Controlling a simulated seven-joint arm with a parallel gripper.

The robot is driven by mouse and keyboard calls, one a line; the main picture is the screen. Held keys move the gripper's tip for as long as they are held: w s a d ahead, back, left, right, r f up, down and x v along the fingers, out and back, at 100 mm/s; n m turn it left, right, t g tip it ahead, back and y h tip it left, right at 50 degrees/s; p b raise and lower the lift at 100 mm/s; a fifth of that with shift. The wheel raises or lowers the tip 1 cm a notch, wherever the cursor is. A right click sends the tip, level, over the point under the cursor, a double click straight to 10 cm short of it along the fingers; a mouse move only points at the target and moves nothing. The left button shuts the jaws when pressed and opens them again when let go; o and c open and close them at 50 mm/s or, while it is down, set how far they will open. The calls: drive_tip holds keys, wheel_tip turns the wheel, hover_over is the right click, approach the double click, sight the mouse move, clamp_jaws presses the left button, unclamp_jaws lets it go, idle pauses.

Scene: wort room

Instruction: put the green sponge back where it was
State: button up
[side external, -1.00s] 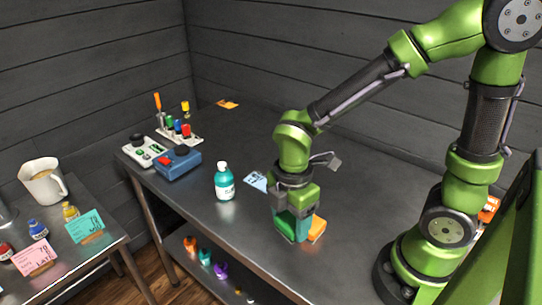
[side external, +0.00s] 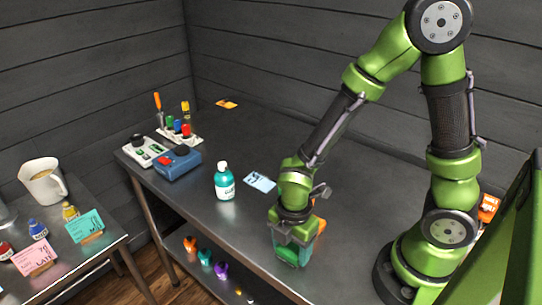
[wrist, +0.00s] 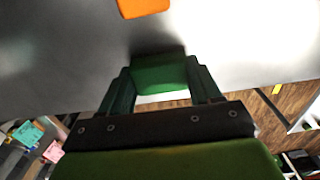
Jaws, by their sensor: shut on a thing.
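The green sponge (side external: 287,256) is between the fingers of my gripper (side external: 292,250), close to the front edge of the steel bench. My gripper is shut on it, pointing down, and its fingers hide part of the sponge. In the wrist view the green sponge (wrist: 160,75) sits between both fingertips of my gripper (wrist: 159,82). It is low over the bench; I cannot tell whether it touches the top. An orange block (wrist: 143,7), like a sponge, lies on the bench apart from it; it is mostly hidden behind my gripper in the side view.
A teal bottle (side external: 224,182) and a pale blue card (side external: 259,182) stand and lie left of my gripper. A blue control box (side external: 178,163) and a white one (side external: 146,150) are at the bench's far left. The bench's back middle is clear.

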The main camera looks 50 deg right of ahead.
sight(291, 248)
drive_tip(key=o, duration=1.2)
drive_tip(key=shift+f, duration=0.15)
drive_tip(key=d+r+m+t, duration=0.2)
drive_tip(key=r+m, duration=0.5)
drive_tip(key=r, duration=0.1)
drive_tip(key=d+r+m+t+y, duration=0.1)
drive_tip(key=d+r+m+t, duration=0.1)
drive_tip(key=r+m, duration=0.5)
drive_tip(key=s+d+r+m+t+y, duration=0.1)
drive_tip(key=d+r+m+t, duration=0.2)
drive_tip(key=r+m, duration=0.5)
drive_tip(key=shift+d+r, duration=0.15)
drive_tip(key=shift+r, duration=0.3)
